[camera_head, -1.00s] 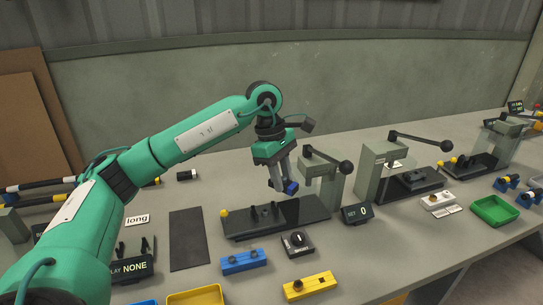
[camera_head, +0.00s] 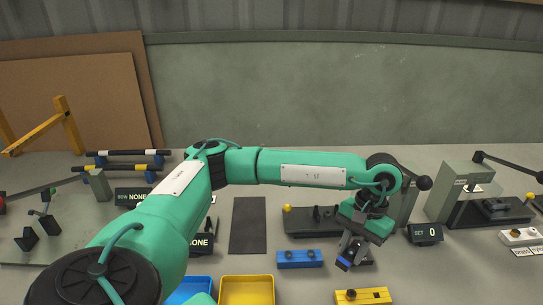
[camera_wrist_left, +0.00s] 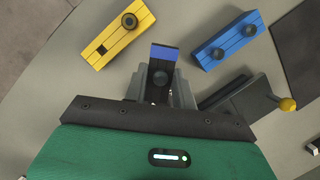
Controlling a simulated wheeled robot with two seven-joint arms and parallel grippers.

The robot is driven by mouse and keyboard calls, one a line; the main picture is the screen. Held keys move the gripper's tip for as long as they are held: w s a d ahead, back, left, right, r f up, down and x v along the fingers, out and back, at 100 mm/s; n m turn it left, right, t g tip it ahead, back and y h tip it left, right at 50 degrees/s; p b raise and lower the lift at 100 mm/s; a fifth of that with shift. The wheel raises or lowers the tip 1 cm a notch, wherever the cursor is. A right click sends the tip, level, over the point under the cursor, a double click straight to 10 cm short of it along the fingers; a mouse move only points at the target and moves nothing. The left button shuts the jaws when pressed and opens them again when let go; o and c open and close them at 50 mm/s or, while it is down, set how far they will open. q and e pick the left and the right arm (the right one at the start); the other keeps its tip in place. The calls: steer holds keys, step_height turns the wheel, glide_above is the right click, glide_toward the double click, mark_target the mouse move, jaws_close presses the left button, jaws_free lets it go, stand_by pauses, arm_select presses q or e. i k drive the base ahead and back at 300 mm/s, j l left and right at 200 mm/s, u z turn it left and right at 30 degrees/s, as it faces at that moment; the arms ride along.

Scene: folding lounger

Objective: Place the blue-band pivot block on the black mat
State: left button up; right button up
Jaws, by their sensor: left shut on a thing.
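My left gripper (camera_head: 352,249) is shut on the blue-band pivot block (camera_head: 344,262), a dark block with a blue band at its end. The block hangs tilted in the head view, in front of the nearest press. In the left wrist view the block (camera_wrist_left: 164,54) stands out between the fingers, blue band outward. The black mat (camera_head: 248,226) is a bare dark rectangle flat on the table, left of my gripper in the head view. Part of the mat (camera_wrist_left: 299,45) shows at the upper right in the wrist view. My right gripper is out of view.
A blue block (camera_head: 299,259) and a yellow block (camera_head: 362,297) lie near the gripper. Blue (camera_head: 190,292) and yellow (camera_head: 247,291) trays sit at the front. The press base (camera_head: 300,222) with a yellow knob stands between mat and gripper. A SET display (camera_head: 425,233) is to the right.

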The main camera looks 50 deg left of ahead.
mark_target(249, 222)
steer(key=l+u, duration=0.1)
steer(key=u, duration=0.4)
steer(key=i+l+u, duration=0.1)
steer(key=u, duration=0.35)
